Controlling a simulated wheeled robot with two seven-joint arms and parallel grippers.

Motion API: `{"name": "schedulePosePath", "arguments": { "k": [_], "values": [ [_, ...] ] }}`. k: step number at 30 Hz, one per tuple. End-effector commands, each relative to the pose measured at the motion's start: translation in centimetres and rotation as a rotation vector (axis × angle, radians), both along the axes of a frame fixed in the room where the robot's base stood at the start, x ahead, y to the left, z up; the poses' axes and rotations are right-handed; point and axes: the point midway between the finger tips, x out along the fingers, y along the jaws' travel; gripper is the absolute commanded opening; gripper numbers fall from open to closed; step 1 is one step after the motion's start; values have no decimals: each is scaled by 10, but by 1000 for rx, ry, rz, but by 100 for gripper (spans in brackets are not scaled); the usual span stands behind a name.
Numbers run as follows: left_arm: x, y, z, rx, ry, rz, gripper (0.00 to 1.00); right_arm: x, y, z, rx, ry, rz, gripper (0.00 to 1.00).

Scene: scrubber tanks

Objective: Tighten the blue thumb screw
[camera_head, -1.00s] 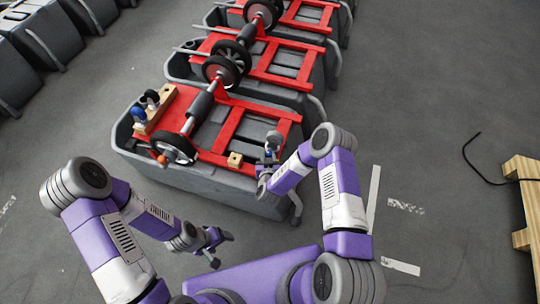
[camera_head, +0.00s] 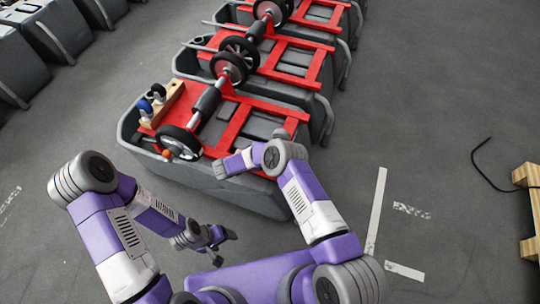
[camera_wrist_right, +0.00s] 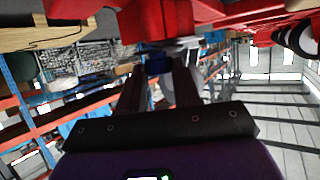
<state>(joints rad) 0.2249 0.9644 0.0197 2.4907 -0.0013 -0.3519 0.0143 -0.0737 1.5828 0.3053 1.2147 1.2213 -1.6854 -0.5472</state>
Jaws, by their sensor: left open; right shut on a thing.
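A blue piece that looks like the blue thumb screw (camera_wrist_right: 158,64) shows in the right wrist view, under a red part. My right gripper (camera_wrist_right: 160,80) is shut on it, one dark finger on each side. Its turn and depth cannot be read. In the head view my right arm bends over the near edge of the grey tank, and its gripper is hidden there. My left gripper (camera_head: 222,248) is open and empty, low in front of the tank.
The nearest grey tank (camera_head: 215,184) carries a red frame (camera_head: 238,125), a black wheel (camera_head: 180,141) and an orange ball (camera_head: 168,155). Similar tanks stand behind it. A wooden pallet (camera_head: 529,180) lies at the right.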

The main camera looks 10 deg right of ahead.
Motion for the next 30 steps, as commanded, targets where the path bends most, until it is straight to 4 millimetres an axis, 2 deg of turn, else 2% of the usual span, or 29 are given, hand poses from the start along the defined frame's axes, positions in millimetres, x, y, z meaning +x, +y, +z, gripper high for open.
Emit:
{"name": "schedulePosePath", "arguments": {
  "k": [12, 30],
  "values": [
    [0, 0, -4, 0, 0, 0, 74, 6, 1, 3, -4, -6, -199, 2],
    [0, 0, -5, 0, 0, 0, 74, 8, 0, 5, -9, -7, -253, 2]
  ]
}}
